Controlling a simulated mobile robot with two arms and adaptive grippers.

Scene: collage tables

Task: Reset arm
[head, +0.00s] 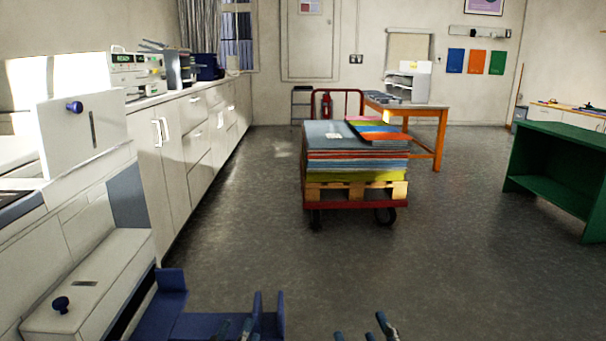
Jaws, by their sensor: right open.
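My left gripper (235,328) shows only by its fingertips at the bottom edge. They overlap a dark blue angular piece (185,325) with upright parts, and I cannot tell whether they hold anything. My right gripper (364,331) is at the bottom edge, right of the middle. Its two fingertips are apart, with nothing visible between them. Both arms are otherwise out of the picture.
White counter units (178,150) run along the left, with a raised knobbed panel (85,135) and a low knobbed box (90,285) near me. A loaded red cart (355,200) stands ahead. A green bench (550,185) is at right. Grey floor (450,260) between is clear.

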